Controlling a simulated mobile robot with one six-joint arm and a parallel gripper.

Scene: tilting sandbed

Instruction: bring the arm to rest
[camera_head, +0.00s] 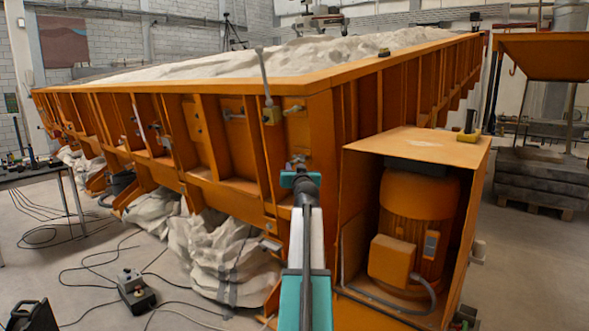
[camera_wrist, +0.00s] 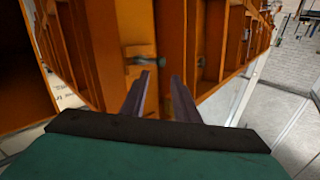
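My arm reaches forward from the bottom middle of the head view toward the near corner of the orange sandbed (camera_head: 320,100). My gripper (camera_head: 299,160) is at the arm's far end, in front of the orange side wall. In the wrist view, my gripper (camera_wrist: 163,78) shows two dark fingers with a gap between them, and I see nothing held. The sandbed's orange wall and corner (camera_wrist: 200,45) stand beyond the fingertips. A small bolt or knob (camera_wrist: 140,61) sits on the wall just past the left finger. I cannot tell whether the fingers touch the wall.
An orange motor (camera_head: 415,225) in an open housing (camera_head: 425,147) stands close right of my arm. White sacks (camera_head: 215,255) lie under the bed at left. A control box (camera_head: 135,290) and cables lie on the floor. A dark table (camera_head: 35,177) stands at far left.

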